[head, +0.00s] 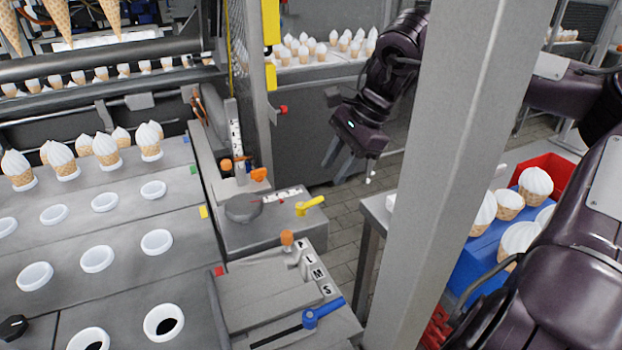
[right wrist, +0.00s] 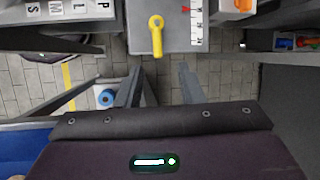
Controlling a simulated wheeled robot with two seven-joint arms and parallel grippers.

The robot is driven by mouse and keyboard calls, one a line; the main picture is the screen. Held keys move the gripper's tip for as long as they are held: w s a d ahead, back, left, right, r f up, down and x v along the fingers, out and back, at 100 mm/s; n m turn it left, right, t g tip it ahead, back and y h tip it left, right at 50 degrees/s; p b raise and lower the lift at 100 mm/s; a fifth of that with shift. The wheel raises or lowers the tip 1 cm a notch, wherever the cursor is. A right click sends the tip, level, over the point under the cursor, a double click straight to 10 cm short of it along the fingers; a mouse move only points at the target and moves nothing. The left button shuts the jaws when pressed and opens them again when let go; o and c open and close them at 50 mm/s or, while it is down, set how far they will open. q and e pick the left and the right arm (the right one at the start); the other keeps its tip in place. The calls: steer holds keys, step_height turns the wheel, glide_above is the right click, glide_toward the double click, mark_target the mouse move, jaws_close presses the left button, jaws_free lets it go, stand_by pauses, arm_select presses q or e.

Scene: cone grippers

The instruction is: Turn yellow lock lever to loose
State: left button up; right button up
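The yellow lock lever (head: 310,206) sits on the right edge of a grey metal block beside a ruler scale, its handle pointing up and right in the head view. In the right wrist view the yellow lever (right wrist: 156,35) is at the top centre, its handle pointing down toward me. My right gripper (head: 333,174) is above and right of the lever, fingers pointing down. In the right wrist view my right gripper (right wrist: 160,68) has its fingers apart with nothing between them. The handle lines up with the gap, apart from the fingers. My left gripper is not in view.
A grey pillar (head: 450,150) stands in front of my right arm. A blue lever (head: 318,312) and an orange knob (head: 287,238) are on the lower block with letter marks. A blue crate (head: 480,262) with cones is at right. The tiled floor (head: 345,225) is clear.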

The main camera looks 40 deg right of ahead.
mark_target(319, 198)
steer(key=x, duration=0.7)
steer(key=shift+s+a+f, duration=0.1)
steer(key=shift+a, duration=0.05)
jaws_close()
